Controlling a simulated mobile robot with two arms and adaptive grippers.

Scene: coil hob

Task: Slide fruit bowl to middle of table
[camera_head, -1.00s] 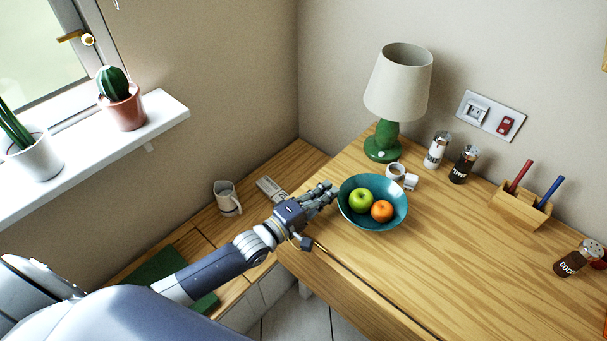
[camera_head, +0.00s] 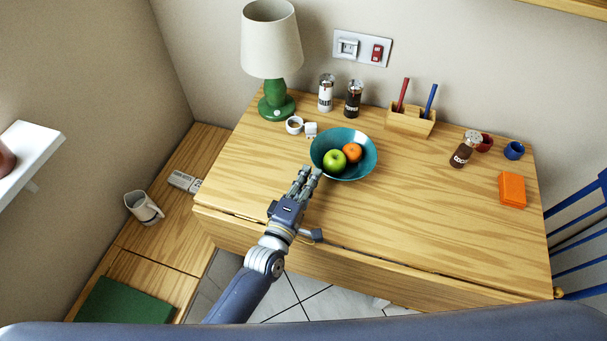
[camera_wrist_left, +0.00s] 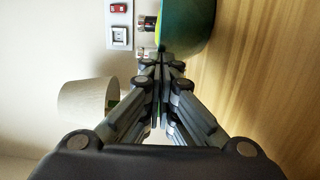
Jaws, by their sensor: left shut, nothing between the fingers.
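The teal fruit bowl (camera_head: 367,171) stands upright on the wooden table (camera_head: 440,220), left of the table's middle. A green apple (camera_head: 335,160) and an orange (camera_head: 352,152) lie in it. My left gripper (camera_head: 306,174) is shut and empty, with its fingertips close to the bowl's near left side; I cannot tell if they touch it. In the left wrist view the shut fingers (camera_wrist_left: 160,62) point toward the bowl (camera_wrist_left: 188,28), whose side fills the upper middle. My right gripper is not in view.
A lamp (camera_head: 272,60), small white cups (camera_head: 294,125), two shakers (camera_head: 352,98) and a pen holder (camera_head: 410,121) line the back. A cocoa jar (camera_head: 465,149), blue cup (camera_head: 514,150) and orange box (camera_head: 512,190) stand at right. The table's middle is clear.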

